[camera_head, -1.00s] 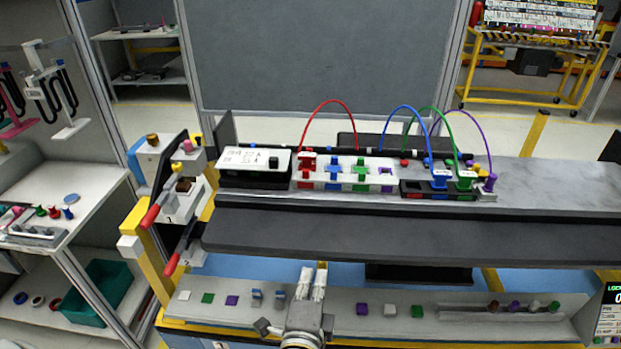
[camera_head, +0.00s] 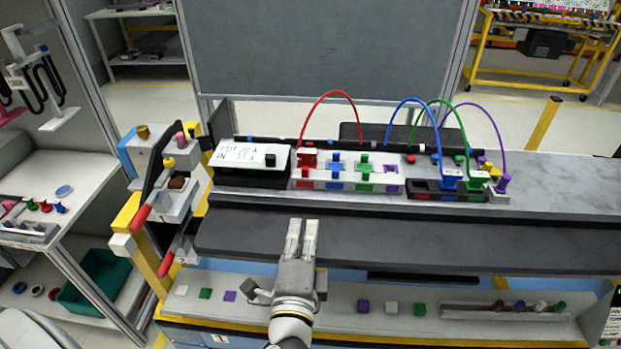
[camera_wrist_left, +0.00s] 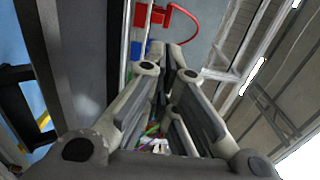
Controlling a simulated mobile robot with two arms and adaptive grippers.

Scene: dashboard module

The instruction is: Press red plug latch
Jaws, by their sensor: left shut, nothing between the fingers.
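The red plug (camera_head: 308,158) sits at the left end of the white socket block (camera_head: 348,185) on the grey dashboard module. A red cable (camera_head: 335,93) arches up from it to the right. Its latch is too small to make out in the head view. In the left wrist view a red plug-like part (camera_wrist_left: 158,17) with a red cable shows at the top, beyond the fingers. My left gripper (camera_head: 302,228) is shut and empty, over the dark ledge in front of the block, apart from the plug. My right gripper is out of view.
Blue (camera_head: 336,162) and green (camera_head: 364,163) parts stand right of the red plug. A white-topped box (camera_head: 252,156) is close on its left. Red-handled levers (camera_head: 141,218) stand further left. The dark ledge (camera_head: 450,240) right of the gripper is clear.

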